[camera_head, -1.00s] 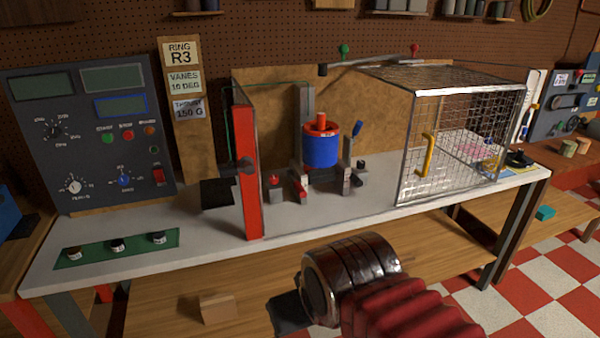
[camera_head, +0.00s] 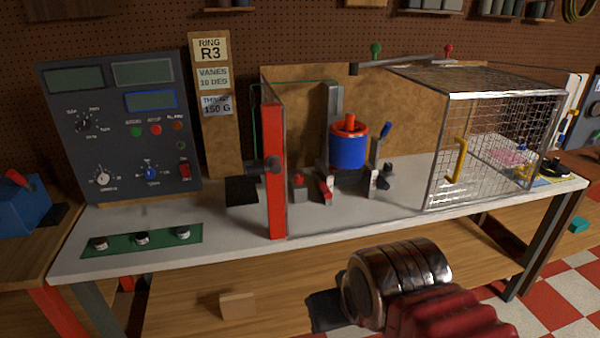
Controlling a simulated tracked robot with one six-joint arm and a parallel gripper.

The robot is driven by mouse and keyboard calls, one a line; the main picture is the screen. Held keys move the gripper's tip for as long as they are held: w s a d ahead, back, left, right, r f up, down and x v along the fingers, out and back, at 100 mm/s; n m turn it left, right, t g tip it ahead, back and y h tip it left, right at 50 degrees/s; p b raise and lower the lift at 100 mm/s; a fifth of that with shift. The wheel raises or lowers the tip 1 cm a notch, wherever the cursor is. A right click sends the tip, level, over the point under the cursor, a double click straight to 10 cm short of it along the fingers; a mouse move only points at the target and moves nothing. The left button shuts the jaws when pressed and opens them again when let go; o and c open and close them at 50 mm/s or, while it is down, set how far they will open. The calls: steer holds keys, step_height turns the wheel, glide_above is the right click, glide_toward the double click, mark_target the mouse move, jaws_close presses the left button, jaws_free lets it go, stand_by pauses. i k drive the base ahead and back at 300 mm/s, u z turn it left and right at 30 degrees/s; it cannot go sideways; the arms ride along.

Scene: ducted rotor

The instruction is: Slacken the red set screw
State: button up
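On the white bench (camera_head: 345,212) stands a blue cylinder (camera_head: 348,151) with a red top (camera_head: 349,125), held at a grey upright post (camera_head: 334,103). Small red parts sit low in front of it: a red knob on a grey block (camera_head: 298,181) and a red lever-like piece (camera_head: 326,190). I cannot tell which red part is the set screw. My gripper (camera_head: 326,311) shows only as a dark shape at the end of my arm, below the bench's front edge and apart from these parts. Its fingers are not clear, and I see nothing held.
A red upright panel (camera_head: 273,172) stands left of the cylinder. A wire-mesh cage with a yellow handle (camera_head: 458,160) stands right. A control panel (camera_head: 117,125) is at the left, with a green strip of knobs (camera_head: 160,241) before it. A wooden block (camera_head: 238,305) lies on the lower shelf.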

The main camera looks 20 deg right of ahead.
mark_target(299, 178)
steer(key=u, duration=0.05)
steer(key=i, duration=0.95)
steer(key=z, duration=0.05)
